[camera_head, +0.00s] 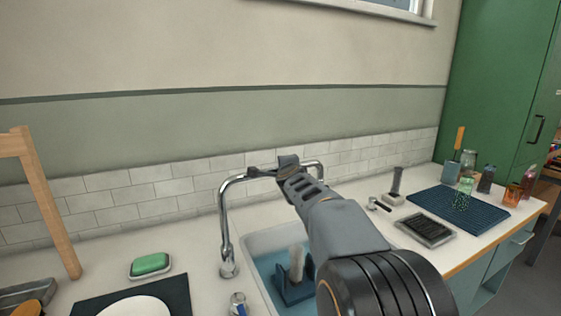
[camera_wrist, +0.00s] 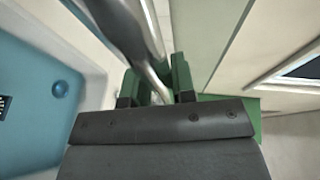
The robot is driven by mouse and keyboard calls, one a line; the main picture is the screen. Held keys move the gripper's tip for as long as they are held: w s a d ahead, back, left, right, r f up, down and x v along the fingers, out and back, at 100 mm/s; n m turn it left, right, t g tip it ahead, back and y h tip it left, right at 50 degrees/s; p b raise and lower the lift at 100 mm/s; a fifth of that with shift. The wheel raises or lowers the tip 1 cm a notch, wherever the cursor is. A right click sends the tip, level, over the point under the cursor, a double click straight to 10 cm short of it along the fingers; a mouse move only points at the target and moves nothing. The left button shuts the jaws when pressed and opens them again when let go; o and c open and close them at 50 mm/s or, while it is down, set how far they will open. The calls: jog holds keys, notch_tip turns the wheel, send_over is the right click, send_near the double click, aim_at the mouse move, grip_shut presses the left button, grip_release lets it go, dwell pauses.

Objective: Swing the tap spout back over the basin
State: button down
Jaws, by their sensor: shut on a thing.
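The chrome tap (camera_head: 226,215) stands upright on the counter at the left end of the basin (camera_head: 258,238). Its spout (camera_head: 240,176) arches to the right, near the tiled wall, with its tip (camera_head: 321,172) beyond my gripper. My gripper (camera_head: 275,170) is shut on the upper part of the spout. In the wrist view, the blurred metal spout (camera_wrist: 130,35) passes between the green fingers of my gripper (camera_wrist: 157,85). The blue basin (camera_wrist: 55,125) lies to the left there. How far the spout tip is from the basin rim is unclear. My arm hides much of the basin.
A brush-like thing in a dark blue holder (camera_head: 291,287) stands in the basin. A green soap on a dish (camera_head: 150,264) and a dark mat (camera_head: 172,290) lie left. A blue mat (camera_head: 440,202) with jars lies right. The tiled wall (camera_head: 150,185) is close behind the spout.

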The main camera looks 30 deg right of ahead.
jog(key=shift+s+r+m+h, duration=0.1)
jog(key=shift+s+m+h, duration=0.2)
jog(key=shift+s+h, duration=0.15)
jog(key=shift+g+p, duration=0.3)
jog(key=shift+p, duration=0.05)
jog(key=shift+f, duration=0.25)
jog(key=c, duration=1)
grip_release()
jog(key=shift+s+r, duration=0.1)
jog(key=shift+s, duration=0.1)
jog(key=shift+o, duration=0.2)
jog(key=shift+s, duration=0.1)
jog(key=p+v, duration=0.4)
jog(key=v, duration=0.9)
jog(key=shift+s+a, duration=0.2)
jog(key=shift+s, duration=0.1)
